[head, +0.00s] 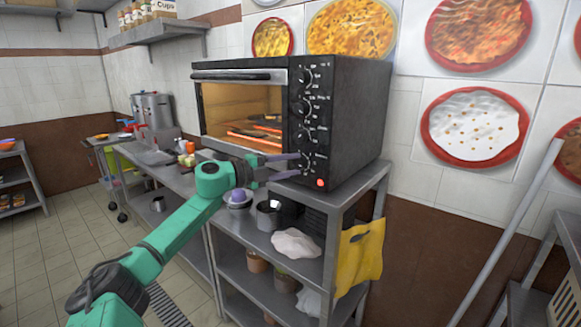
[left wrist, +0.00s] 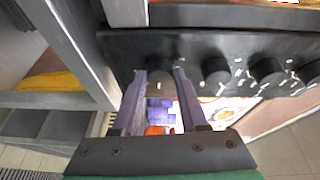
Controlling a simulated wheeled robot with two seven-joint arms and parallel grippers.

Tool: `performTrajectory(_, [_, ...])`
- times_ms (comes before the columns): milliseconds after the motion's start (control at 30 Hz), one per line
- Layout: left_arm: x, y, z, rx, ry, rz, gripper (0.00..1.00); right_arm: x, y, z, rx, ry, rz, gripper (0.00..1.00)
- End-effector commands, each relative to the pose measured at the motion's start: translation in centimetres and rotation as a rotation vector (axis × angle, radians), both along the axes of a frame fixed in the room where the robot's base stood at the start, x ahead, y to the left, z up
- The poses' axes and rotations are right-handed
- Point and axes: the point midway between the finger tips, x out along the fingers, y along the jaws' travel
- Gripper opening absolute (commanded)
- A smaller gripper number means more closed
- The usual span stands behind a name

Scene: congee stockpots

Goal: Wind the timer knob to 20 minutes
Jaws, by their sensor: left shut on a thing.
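A black toaster oven (head: 345,110) stands on a metal shelf unit, with a column of dark knobs on its front panel. My left gripper (head: 297,165) is at the lowest knob, above the small red light (head: 320,183). In the left wrist view, the gripper (left wrist: 161,78) has one finger on each side of this knob (left wrist: 160,70), which I take to be the timer knob. The fingers are shut on it. Its pointer is hidden and the labels are too small to read. My right gripper is not in view.
The other knobs (head: 304,107) sit above, close to the gripper; a neighbouring knob (left wrist: 215,72) shows in the left wrist view. Below the oven, the metal shelf (head: 345,200) holds cups and a white cloth (head: 296,243). A yellow cloth (head: 359,255) hangs at its right end.

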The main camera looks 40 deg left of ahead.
Motion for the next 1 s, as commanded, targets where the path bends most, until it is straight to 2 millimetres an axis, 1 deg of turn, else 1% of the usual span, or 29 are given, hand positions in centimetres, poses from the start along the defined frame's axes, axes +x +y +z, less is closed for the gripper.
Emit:
performTrajectory(467, [0.0,-0.2,0.4,0.454,0.016,-0.004,0.0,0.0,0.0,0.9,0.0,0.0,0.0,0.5])
performTrajectory(800, [0.0,-0.5,0.6,0.772,0.024,-0.006,0.0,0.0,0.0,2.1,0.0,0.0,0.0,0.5])
performTrajectory(1000, [0.0,-0.6,0.7,0.931,0.028,-0.007,0.0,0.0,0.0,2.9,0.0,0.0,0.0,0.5])
